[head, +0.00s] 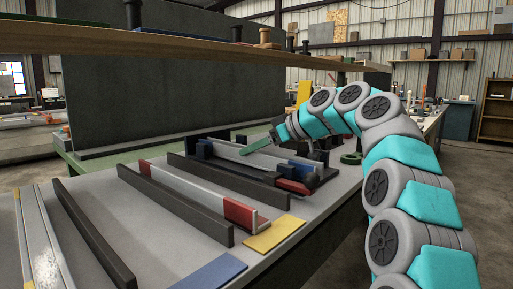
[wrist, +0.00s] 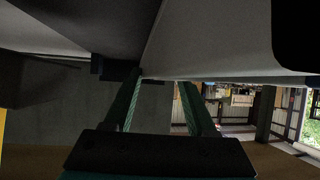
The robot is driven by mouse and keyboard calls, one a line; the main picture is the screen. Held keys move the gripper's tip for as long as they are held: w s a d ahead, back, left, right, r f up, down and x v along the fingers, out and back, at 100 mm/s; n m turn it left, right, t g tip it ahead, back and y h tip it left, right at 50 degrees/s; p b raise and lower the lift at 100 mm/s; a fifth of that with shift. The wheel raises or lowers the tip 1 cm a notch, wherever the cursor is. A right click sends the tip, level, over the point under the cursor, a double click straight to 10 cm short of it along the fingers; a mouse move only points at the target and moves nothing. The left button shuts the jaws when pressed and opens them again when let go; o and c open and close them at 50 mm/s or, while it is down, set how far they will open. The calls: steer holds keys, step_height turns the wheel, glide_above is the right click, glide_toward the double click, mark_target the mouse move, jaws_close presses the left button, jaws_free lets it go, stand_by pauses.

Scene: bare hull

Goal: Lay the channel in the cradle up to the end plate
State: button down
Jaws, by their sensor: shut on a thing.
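In the wrist view the fingers (wrist: 160,88) meet a large pale grey surface (wrist: 225,40), which looks like the channel; the contact is partly hidden. I cannot tell which block is the end plate, nor whether the channel rests fully in the cradle.
A second channel with a red end (head: 185,191) lies nearer, between long dark bars (head: 95,235). A yellow plate (head: 274,236) and a blue plate (head: 210,274) lie at the bench's front edge. A wooden shelf (head: 190,42) spans above. A green ring (head: 352,158) lies right.

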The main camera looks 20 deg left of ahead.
mark_target(277, 153)
steer(key=shift+w+a, duration=0.1)
steer(key=shift+a, duration=0.15)
steer(key=shift+c, duration=0.6)
jaws_free()
steer(key=shift+d, duration=0.15)
steer(key=v, duration=0.7)
steer(key=shift+d+r, duration=0.2)
steer(key=shift+d, duration=0.1)
